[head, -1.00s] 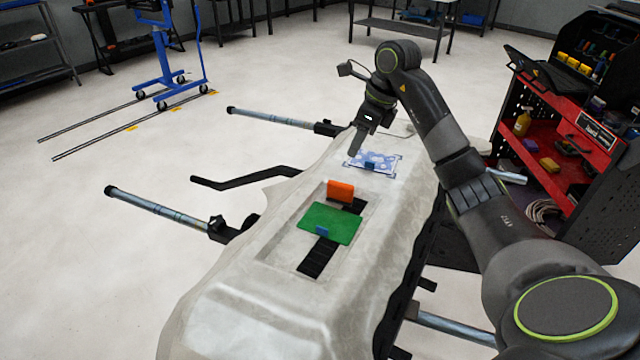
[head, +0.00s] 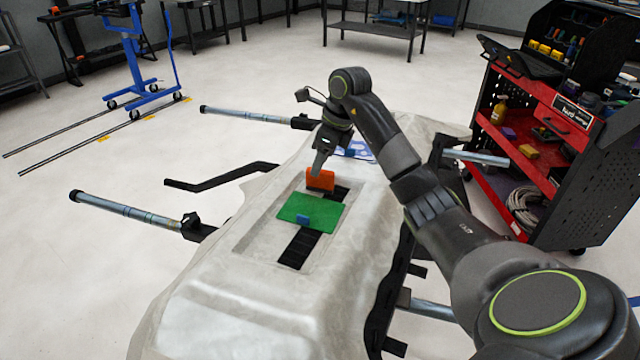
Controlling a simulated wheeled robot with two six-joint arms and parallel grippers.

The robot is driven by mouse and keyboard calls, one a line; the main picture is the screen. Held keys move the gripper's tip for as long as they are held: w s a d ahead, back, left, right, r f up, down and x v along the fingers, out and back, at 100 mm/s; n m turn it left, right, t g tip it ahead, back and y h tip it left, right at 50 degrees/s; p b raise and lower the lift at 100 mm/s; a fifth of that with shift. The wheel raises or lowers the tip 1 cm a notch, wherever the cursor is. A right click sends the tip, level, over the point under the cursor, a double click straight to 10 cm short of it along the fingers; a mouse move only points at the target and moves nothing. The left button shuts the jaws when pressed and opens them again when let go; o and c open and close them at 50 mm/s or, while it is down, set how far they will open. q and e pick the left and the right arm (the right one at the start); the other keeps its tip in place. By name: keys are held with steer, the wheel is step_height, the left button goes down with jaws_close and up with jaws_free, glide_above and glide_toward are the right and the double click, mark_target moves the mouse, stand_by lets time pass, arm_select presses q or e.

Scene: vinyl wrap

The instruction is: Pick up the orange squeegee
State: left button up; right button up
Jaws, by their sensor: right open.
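The orange squeegee (head: 321,180) stands in the recessed panel of the pale covered bumper-like part (head: 215,300), just behind a green sheet (head: 298,212). My right gripper (head: 317,178) comes down from above and behind, with its fingertips at the squeegee's top edge. It is open; whether the fingers straddle the squeegee or only overlap it in the picture, I cannot tell. My left gripper is not in view.
A blue-and-white patterned sheet (head: 352,153) lies behind my right gripper, partly hidden. A red tool cart (head: 560,120) stands at right. Stand bars (head: 130,208) stick out left.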

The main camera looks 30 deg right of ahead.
mark_target(318, 187)
steer(key=shift+s+d+x, duration=0.15)
steer(key=shift+x, duration=1.3)
steer(key=shift+s+d+x, duration=0.1)
steer(key=shift+s+x, duration=0.05)
steer(key=shift+x, duration=1.3)
steer(key=shift+f, duration=0.1)
jaws_close()
